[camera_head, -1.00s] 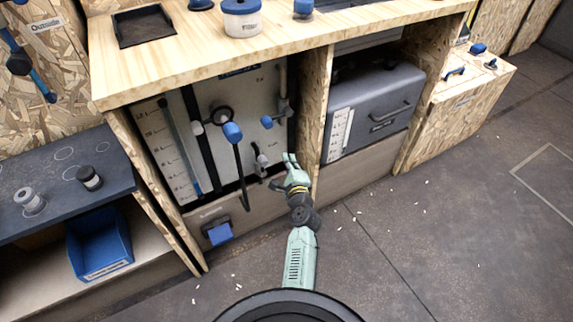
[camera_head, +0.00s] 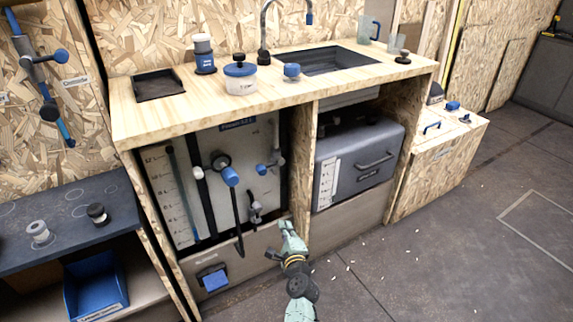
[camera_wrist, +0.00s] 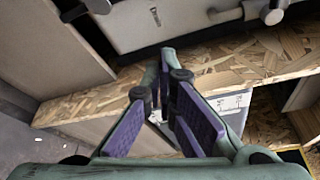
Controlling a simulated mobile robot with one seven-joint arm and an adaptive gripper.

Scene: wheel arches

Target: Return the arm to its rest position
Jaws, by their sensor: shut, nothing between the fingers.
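My gripper (camera_head: 287,226) is in front of the sink cabinet, near the foot of its wooden divider post (camera_head: 301,165). It is empty and its fingers are together. In the wrist view my gripper (camera_wrist: 166,65) shows its green fingers with purple pads meeting toward the tips, with the wooden panel edge (camera_wrist: 225,78) behind them. I cannot tell from the pictures whether the fingertips touch the wood. My arm stretches from the bottom of the head view toward the cabinet, and its lower part is out of the picture.
A white panel with a blue-knobbed valve (camera_head: 230,176) and a black hose lies left of my gripper. A grey case (camera_head: 368,158) sits right of the post. The wooden counter (camera_head: 215,108) overhangs both. Open floor (camera_head: 430,255) with small white scraps lies to the right.

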